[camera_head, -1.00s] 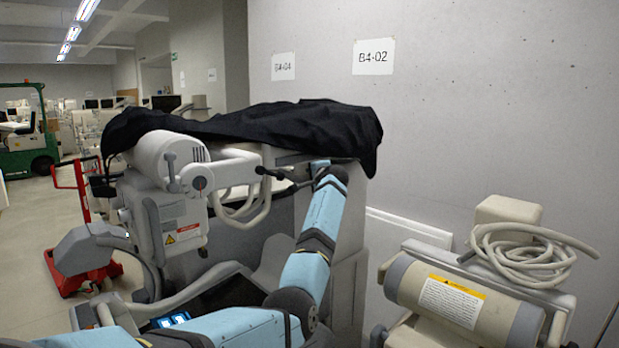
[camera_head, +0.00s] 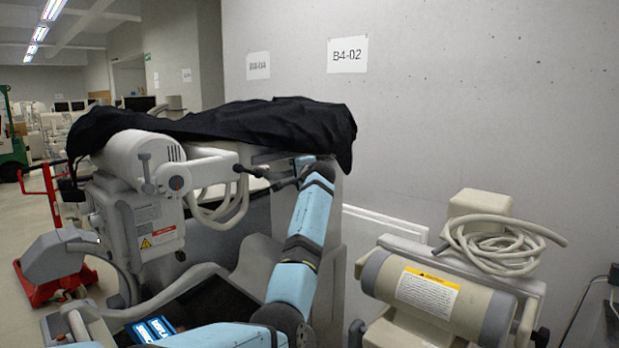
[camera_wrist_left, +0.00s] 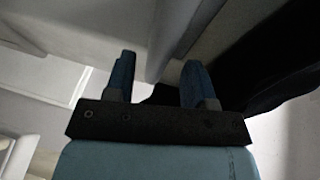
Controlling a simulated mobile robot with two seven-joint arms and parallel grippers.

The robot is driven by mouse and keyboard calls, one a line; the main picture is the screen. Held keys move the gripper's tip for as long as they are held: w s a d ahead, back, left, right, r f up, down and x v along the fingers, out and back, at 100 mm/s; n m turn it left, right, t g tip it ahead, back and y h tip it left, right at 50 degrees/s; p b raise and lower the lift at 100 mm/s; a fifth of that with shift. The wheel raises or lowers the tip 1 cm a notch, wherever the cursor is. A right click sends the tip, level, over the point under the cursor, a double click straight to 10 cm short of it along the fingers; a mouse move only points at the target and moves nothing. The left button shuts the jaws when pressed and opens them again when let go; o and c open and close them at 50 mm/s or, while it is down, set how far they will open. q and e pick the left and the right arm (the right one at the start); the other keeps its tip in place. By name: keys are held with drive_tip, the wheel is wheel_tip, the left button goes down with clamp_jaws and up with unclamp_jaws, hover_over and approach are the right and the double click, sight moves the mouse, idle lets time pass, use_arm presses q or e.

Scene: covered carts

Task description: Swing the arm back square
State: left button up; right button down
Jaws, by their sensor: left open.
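The cart's jointed arm (camera_head: 212,171) is pale grey. It runs right from a big cylindrical head (camera_head: 140,160) beneath a black cover (camera_head: 230,125). Dark handles (camera_head: 258,172) stick out at its right end. A grey box with a warning label (camera_head: 150,228) hangs below the head. My left gripper (camera_head: 303,160) is at the right end of the cart top, under the cover's edge and just right of the handles. In the left wrist view its fingers (camera_wrist_left: 156,78) are apart, with a grey edge and black cloth beyond them. I cannot tell whether they touch anything. My right gripper is out of view.
A beige cylinder unit (camera_head: 430,295) with a coiled hose (camera_head: 500,245) stands at the right. A concrete wall (camera_head: 480,110) closes off the back. A red pallet jack (camera_head: 50,280) stands on the left, with open floor behind it.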

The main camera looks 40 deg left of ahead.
use_arm(q)
drive_tip(key=b+v, duration=0.2)
drive_tip(key=v, duration=0.8)
drive_tip(key=shift+w+d+r, duration=0.2)
drive_tip(key=shift+d, duration=0.15)
